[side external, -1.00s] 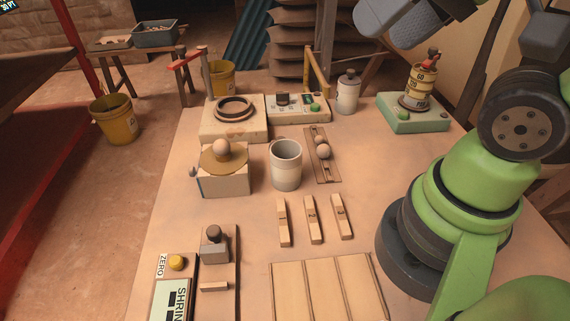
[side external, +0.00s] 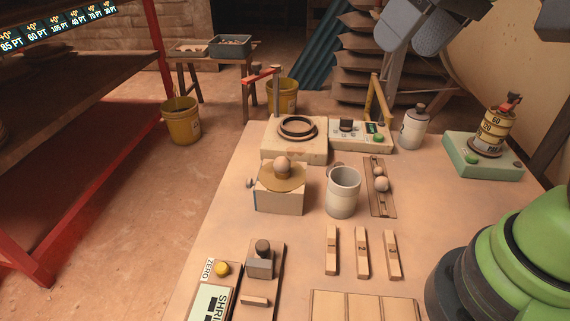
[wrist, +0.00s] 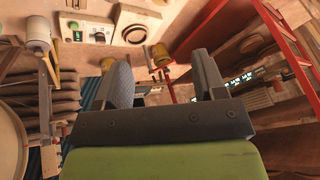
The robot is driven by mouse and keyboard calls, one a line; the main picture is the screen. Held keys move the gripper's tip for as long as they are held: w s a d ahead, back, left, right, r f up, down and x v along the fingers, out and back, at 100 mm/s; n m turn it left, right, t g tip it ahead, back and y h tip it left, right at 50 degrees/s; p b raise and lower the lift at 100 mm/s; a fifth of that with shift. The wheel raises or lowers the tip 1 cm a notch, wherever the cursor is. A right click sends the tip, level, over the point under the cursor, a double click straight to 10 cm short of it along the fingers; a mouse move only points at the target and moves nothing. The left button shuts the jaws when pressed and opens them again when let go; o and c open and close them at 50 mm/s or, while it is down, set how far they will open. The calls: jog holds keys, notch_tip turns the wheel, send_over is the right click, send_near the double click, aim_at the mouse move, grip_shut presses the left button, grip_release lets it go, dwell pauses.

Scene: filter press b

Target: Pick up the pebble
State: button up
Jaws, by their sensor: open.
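No single thing is clearly marked as the pebble. Round, pebble-like balls show in the side view: one ball (side external: 282,167) on a round tan plate over a block, and two balls, a nearer one (side external: 382,184) and a farther one (side external: 379,170), on a narrow slotted wooden board (side external: 387,207). My gripper (side external: 408,28) is at the top of the side view, high and well apart from all of them. In the wrist view my gripper (wrist: 163,75) is open, with nothing between its two grey fingers. None of these balls can be made out in the wrist view.
A grey-white cup (side external: 342,195) stands between the plate and the slotted board. Behind are a ring fixture (side external: 300,145), a panel with a green button (side external: 360,135) and a lidded jar (side external: 413,128). Several wooden bars (side external: 362,254) lie in front. Bare tabletop (side external: 430,215) lies to the right.

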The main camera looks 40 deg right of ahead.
jog(key=w+a+f+n+g, duration=0.2)
jog(key=w+f+n, duration=0.15)
jog(key=w, duration=0.55)
jog(key=n+g+h, duration=0.2)
jog(key=g, duration=0.1)
send_near(282, 157)
jog(key=shift+s+d+f, duration=0.15)
jog(key=shift+d+f, duration=0.2)
jog(key=shift+d, duration=0.1)
notch_tip(282, 157, down, 4)
jog(key=shift+f, duration=0.2)
jog(key=f, duration=0.5)
jog(key=shift+a+f, duration=0.3)
jog(key=shift+a, duration=0.05)
jog(key=shift+c, duration=0.4)
jog(key=c, duration=1)
